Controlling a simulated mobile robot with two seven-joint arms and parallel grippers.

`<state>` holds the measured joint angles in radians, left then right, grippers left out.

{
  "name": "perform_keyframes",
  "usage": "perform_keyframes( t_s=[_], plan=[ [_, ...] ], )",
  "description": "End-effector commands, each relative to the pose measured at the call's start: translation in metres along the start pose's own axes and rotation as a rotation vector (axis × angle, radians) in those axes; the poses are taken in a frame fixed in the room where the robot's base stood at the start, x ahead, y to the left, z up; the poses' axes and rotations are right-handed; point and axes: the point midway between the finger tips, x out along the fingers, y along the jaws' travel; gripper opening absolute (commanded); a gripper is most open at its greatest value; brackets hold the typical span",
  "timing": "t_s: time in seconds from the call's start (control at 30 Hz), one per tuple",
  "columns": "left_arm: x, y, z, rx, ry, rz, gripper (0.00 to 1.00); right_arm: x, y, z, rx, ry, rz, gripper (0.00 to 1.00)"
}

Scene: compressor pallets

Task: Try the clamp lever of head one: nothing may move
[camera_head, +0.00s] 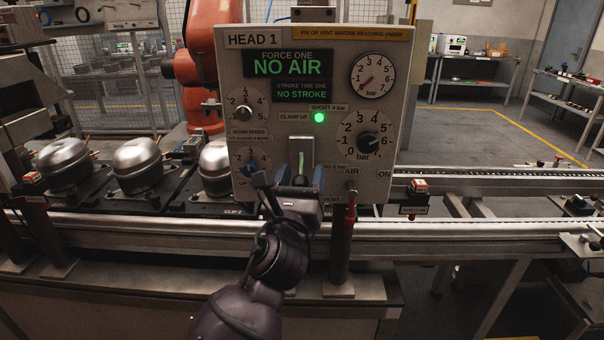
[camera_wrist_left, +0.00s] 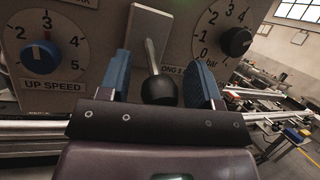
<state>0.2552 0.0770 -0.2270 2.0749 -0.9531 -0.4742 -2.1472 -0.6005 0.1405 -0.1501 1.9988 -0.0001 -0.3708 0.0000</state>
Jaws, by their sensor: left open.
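The HEAD 1 panel (camera_head: 233,75) reads NO AIR and NO STROKE in green. Its clamp lever (camera_head: 301,160) sits on a pale plate under a lit green lamp (camera_head: 319,117) beside the label CLAMP UP. In the left wrist view the lever ends in a black ball knob (camera_wrist_left: 159,90), hanging down from its plate. My left gripper (camera_head: 299,178) is open at the panel's lower middle. In the left wrist view its blue fingers (camera_wrist_left: 164,82) stand either side of the knob, with gaps visible. My right gripper is not in view.
The upper bar gauge (camera_head: 372,76) points near zero. A black-knobbed dial (camera_head: 367,141) and a red valve handle (camera_head: 351,207), pointing down by VENT, lie right of the lever. The UP SPEED knob (camera_wrist_left: 39,55) is left. Compressors (camera_head: 137,165) stand on the conveyor at left.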

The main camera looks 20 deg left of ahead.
Motion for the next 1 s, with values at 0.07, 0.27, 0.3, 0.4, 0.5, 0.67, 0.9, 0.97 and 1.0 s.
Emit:
perform_keyframes(
  t_s=[0.07,0.27,0.3,0.4,0.5,0.67,0.9,0.97,1.0],
  plan=[
    [0.004,0.0,0.001,0.0,-0.001,0.0,0.58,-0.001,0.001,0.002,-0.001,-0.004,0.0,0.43],
    [0.005,0.0,0.0,0.0,-0.001,0.0,0.58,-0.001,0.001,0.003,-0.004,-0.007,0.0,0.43],
    [0.005,0.0,0.0,0.0,-0.001,0.0,0.58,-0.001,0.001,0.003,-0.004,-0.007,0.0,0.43],
    [0.005,0.0,0.0,0.0,-0.001,0.0,0.54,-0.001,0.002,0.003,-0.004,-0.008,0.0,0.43],
    [0.005,0.0,0.0,0.0,-0.001,0.0,0.38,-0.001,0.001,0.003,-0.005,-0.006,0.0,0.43],
    [0.005,0.0,0.0,0.0,-0.001,0.0,0.14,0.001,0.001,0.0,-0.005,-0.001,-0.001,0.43],
    [0.005,0.0,0.0,0.0,0.0,0.0,0.0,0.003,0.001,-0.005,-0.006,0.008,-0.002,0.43],
    [0.005,-0.001,0.001,-0.001,0.001,0.0,0.0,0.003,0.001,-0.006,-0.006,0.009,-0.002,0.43],
    [0.005,-0.002,0.001,-0.001,0.002,0.0,0.0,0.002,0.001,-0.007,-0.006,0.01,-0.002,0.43]
  ],
)
